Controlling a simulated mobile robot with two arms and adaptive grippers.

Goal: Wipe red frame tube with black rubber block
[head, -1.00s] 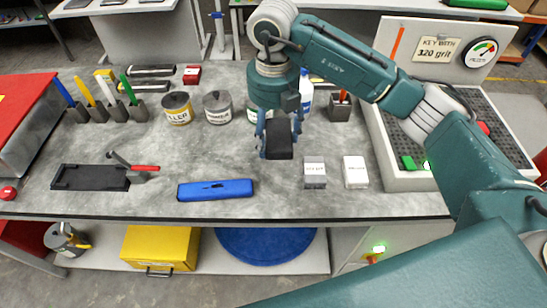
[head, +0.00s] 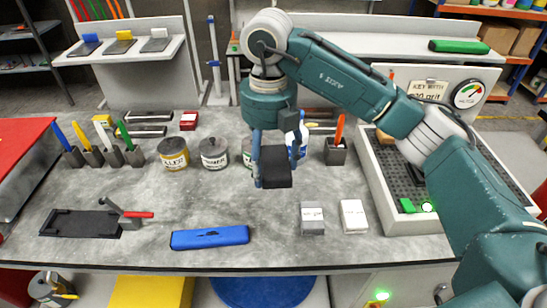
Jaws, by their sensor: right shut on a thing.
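The black rubber block (head: 276,168) is held by my right gripper (head: 270,156), which is shut on it above the middle of the grey bench (head: 215,200). The block hangs in the air, and the gripper hides part of its upper side. I cannot make out a red frame tube in the head view. My left gripper is not in view.
A blue block (head: 210,238) lies near the front edge. A black tray (head: 80,223), a red-handled tool (head: 128,213), two small boxes (head: 353,216) and tins (head: 173,154) stand around. A grit station (head: 398,232) is at right, a red-topped box (head: 30,150) at left.

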